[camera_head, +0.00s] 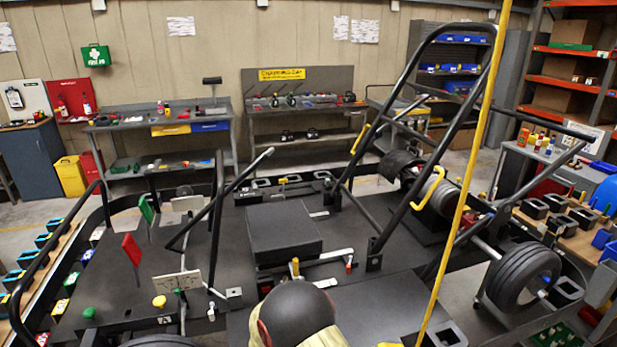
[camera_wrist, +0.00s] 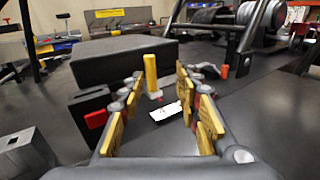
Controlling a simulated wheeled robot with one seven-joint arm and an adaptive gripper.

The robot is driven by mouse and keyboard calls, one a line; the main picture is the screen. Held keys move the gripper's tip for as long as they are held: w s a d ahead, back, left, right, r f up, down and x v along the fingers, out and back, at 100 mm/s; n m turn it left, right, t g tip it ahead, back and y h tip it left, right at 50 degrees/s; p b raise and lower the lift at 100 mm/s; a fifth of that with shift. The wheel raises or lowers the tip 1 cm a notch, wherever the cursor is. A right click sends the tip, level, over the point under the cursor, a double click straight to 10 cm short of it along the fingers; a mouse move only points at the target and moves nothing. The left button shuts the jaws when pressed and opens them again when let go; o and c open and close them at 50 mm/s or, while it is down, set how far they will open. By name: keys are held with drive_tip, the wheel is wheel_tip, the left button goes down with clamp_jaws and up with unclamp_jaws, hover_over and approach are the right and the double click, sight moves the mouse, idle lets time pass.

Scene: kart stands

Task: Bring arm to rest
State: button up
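My gripper (camera_wrist: 155,88) shows in the wrist view with its two yellow-padded fingers spread apart. Nothing is held between them. A yellow upright handle (camera_wrist: 151,74) stands just beyond the fingertips, in line with the gap; I cannot tell the exact clearance. The same handle shows in the head view (camera_head: 295,268). My arm's dark rounded link is at the bottom centre of the head view and hides the gripper's fingers there. A small white label (camera_wrist: 167,112) lies on the dark surface seen between the fingers.
A black box-shaped seat block (camera_head: 283,232) lies behind the handle. A red-tipped lever (camera_head: 348,264) is to its right. The black roll frame (camera_head: 405,150) and a yellow pole (camera_head: 462,200) rise on the right. A red flag-like pedal (camera_head: 131,249) stands at left. Dark flat deck lies between.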

drive_tip(key=s+d+r+m+g+h, duration=0.45)
drive_tip(key=d+r+m, duration=0.35)
drive_tip(key=d, duration=0.5)
drive_tip(key=s+d+r+m+g+h, duration=0.35)
drive_tip(key=s+d+r+m, duration=0.2)
drive_tip(key=d+r, duration=0.55)
drive_tip(key=s+d+r+m+g+y, duration=0.1)
drive_tip(key=s+d+m+g+y, duration=0.35)
drive_tip(key=s, duration=0.75)
drive_tip(key=s+d+r+m+g+y, duration=0.1)
drive_tip(key=s+d+r+m+g, duration=0.1)
drive_tip(key=s+d+m, duration=0.8)
drive_tip(key=s+a+r+m+t+y, duration=0.1)
drive_tip(key=s+a+m+y, duration=0.4)
drive_tip(key=s+a, duration=0.7)
drive_tip(key=shift+s+r+t+y, duration=0.35)
drive_tip(key=shift+s+t+y, duration=0.3)
drive_tip(key=shift+s+t, duration=0.15)
drive_tip(key=shift+c, duration=0.3)
